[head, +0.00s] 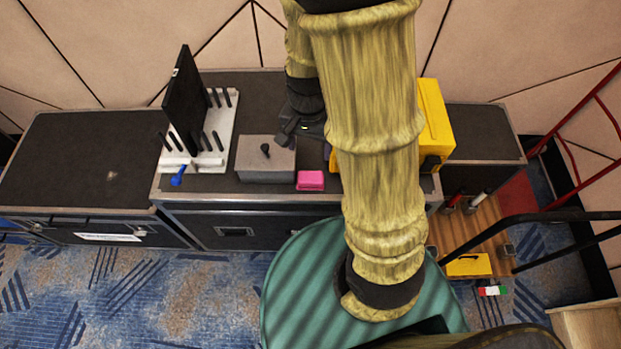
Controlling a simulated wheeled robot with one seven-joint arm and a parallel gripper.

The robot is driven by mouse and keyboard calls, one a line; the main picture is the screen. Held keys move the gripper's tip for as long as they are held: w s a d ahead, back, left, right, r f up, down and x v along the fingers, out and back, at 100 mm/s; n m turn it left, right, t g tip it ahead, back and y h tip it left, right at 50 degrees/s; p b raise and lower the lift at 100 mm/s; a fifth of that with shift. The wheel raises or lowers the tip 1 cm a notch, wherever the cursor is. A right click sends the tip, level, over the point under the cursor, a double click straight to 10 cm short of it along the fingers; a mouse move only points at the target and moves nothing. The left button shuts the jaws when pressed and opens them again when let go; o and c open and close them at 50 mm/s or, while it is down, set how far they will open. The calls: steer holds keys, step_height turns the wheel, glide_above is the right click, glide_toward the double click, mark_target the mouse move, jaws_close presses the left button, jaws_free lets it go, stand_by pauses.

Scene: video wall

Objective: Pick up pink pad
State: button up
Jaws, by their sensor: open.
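The pink pad (310,181) is a small bright block on the black top of the middle case, near its front edge. It sits just right of the front corner of a grey box. My gripper (302,132) is behind the pad and over the back right part of the grey box, pointing down. It is open and apart from the pad. One dark finger shows at its left; my arm hides part of its right side. I see nothing held in it.
The grey box (258,168) has a small dark knob on top. Left of it stand a white rack (226,125) with black pegs, a black panel (184,100) and a blue item (177,177). A yellow case (436,115) stands at right, partly behind my arm. The left case top is mostly clear.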

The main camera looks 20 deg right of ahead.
steer(key=w+a+f+m+g+h, duration=0.1)
steer(key=w+a+f+m+h, duration=0.3)
steer(key=m, duration=1)
steer(key=w+a+f, duration=0.1)
steer(key=w+f, duration=0.2)
steer(key=shift+w+a+p, duration=0.3)
steer(key=shift+w+a, duration=0.1)
glide_above(308, 176)
steer(key=a, duration=0.2)
steer(key=f, duration=1.1)
steer(key=shift+w+a+f, duration=0.2)
steer(key=shift+w, duration=0.15)
steer(key=shift+f, duration=0.1)
